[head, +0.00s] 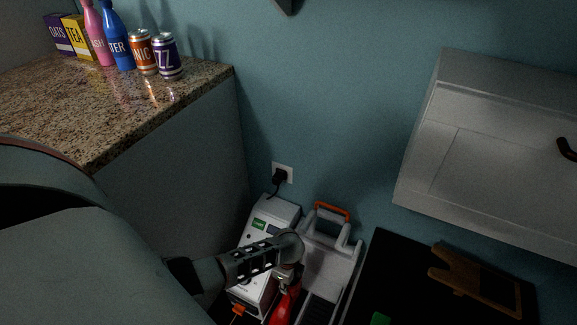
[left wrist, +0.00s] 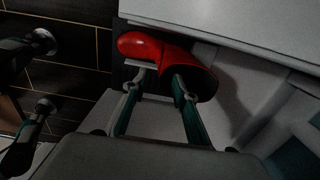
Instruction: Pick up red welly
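The red welly (head: 286,304) is low in the head view, under my left gripper (head: 289,273), and partly cut off by the bottom edge. The welly (left wrist: 160,48) also shows in the left wrist view, its rounded toe to the left and its dark opening to the right. The two fingers of my left gripper (left wrist: 160,76) stand apart, with red boot showing between their tips. The right finger overlaps the boot's shaft. I cannot tell whether the fingers press on it.
A white unit with a green display (head: 258,224) and a grey carrier with an orange handle (head: 331,211) stand close by the welly. A granite counter (head: 110,105) holds bottles, cans and boxes at left. A black surface with a wooden object (head: 470,272) lies right, below a pale cabinet (head: 490,150).

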